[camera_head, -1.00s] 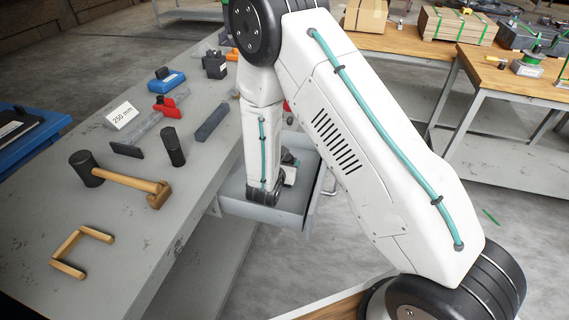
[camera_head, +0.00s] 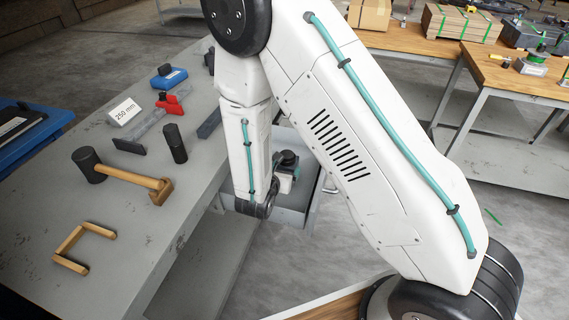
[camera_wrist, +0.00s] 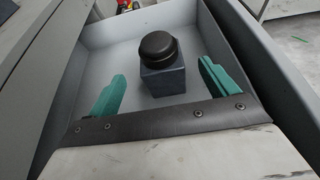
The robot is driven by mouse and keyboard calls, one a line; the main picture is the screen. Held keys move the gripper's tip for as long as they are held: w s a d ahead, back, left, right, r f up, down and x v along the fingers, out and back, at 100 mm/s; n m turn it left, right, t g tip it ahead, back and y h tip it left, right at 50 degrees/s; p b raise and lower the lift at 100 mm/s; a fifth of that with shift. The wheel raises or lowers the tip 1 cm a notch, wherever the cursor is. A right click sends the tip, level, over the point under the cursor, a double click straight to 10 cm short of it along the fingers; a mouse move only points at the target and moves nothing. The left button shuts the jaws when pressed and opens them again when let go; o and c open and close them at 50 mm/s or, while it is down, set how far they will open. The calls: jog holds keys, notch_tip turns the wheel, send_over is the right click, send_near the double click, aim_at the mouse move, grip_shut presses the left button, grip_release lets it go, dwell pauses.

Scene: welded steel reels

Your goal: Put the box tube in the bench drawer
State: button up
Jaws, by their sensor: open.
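A slate-grey square bar lies on the bench (camera_head: 150,250) just left of my forearm, and it best fits the box tube (camera_head: 208,125). My forearm hides part of it. The bench drawer (camera_head: 297,213) stands pulled out from the bench's right side, and its rim and inner walls show in the wrist view (camera_wrist: 100,36). My gripper (camera_wrist: 160,90) is over the drawer with its teal fingers apart and nothing clamped. A slate-blue block with a round black cap (camera_wrist: 163,80) stands in the drawer, seen between the fingers and clear of both.
A wooden-topped table (camera_head: 430,60) stands at the back right.

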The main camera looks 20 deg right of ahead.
jog(key=s+d+r+m+g+h, duration=0.1)
jog(key=s+d+r+m+g, duration=0.3)
jog(key=r, duration=0.3)
jog(key=s+d+r+m+g+h, duration=0.1)
jog(key=s+d+r+m+g, duration=0.1)
jog(key=s+d+r+m, duration=0.45)
jog(key=s+d+r+m+g+h, duration=0.1)
jog(key=s+d+r+m+g, duration=0.15)
jog(key=r+m, duration=0.5)
jog(key=s+a+r+m+y, duration=0.3)
jog(key=s+r+m+y, duration=0.2)
jog(key=s, duration=0.4)
jog(key=s+a+r+m+y, duration=0.3)
jog(key=s+r+m+y, duration=0.2)
jog(key=s, duration=0.5)
jog(key=shift+r+m+g+y, duration=0.25)
jog(key=shift+m+g+y, duration=0.15)
jog(key=shift+g, duration=0.05)
jog(key=shift+c, duration=0.3)
